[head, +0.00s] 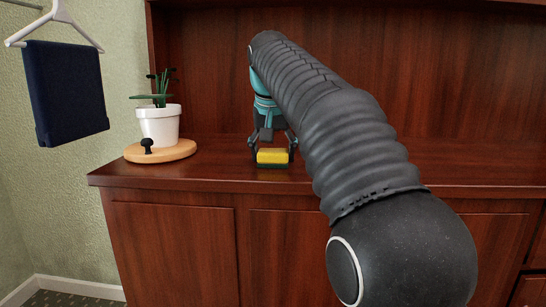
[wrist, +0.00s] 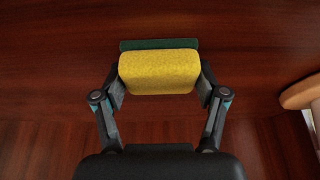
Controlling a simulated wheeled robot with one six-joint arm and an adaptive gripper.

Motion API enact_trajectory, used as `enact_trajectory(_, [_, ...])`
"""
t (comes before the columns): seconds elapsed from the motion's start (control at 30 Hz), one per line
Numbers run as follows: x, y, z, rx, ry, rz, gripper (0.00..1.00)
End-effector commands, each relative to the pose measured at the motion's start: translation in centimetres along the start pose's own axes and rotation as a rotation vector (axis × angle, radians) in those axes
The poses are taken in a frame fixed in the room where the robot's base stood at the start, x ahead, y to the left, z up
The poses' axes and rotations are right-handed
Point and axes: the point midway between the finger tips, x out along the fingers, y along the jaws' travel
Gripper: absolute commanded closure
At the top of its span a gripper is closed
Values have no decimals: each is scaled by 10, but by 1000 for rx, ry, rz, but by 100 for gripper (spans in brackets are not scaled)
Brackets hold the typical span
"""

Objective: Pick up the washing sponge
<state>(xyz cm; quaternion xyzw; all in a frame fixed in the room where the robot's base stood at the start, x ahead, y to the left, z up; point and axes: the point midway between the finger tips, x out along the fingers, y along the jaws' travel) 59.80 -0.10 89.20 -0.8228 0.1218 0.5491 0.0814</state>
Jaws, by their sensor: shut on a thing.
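The washing sponge (head: 272,157) is a yellow block with a dark green layer, on or just above the front part of the wooden cabinet top; I cannot tell whether it touches the wood. My gripper (head: 272,150) reaches down over it, with a finger at each end. In the wrist view the sponge (wrist: 159,70) sits between the two fingertips of my gripper (wrist: 160,82), its yellow side facing the camera and the green edge beyond. The fingers are shut on its two ends.
A white pot with a green plant (head: 159,124) stands on a round wooden board (head: 178,152) with a black knob, left of the sponge. A dark blue cloth (head: 66,92) hangs on a white hanger at the far left. The cabinet top (head: 218,170) is otherwise clear near the sponge.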

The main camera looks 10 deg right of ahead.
Motion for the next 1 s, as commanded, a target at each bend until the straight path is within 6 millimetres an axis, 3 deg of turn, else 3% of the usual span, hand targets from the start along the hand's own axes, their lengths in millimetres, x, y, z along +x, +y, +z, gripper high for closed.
enact_trajectory(0.27, [-10,0,-5,0,0,0,57])
enact_trajectory(0.47, [-43,0,-19,0,1,0,57])
enact_trajectory(0.8, [-80,76,-34,5,0,2,57])
enact_trajectory(1.0, [-95,104,-40,3,0,1,57])
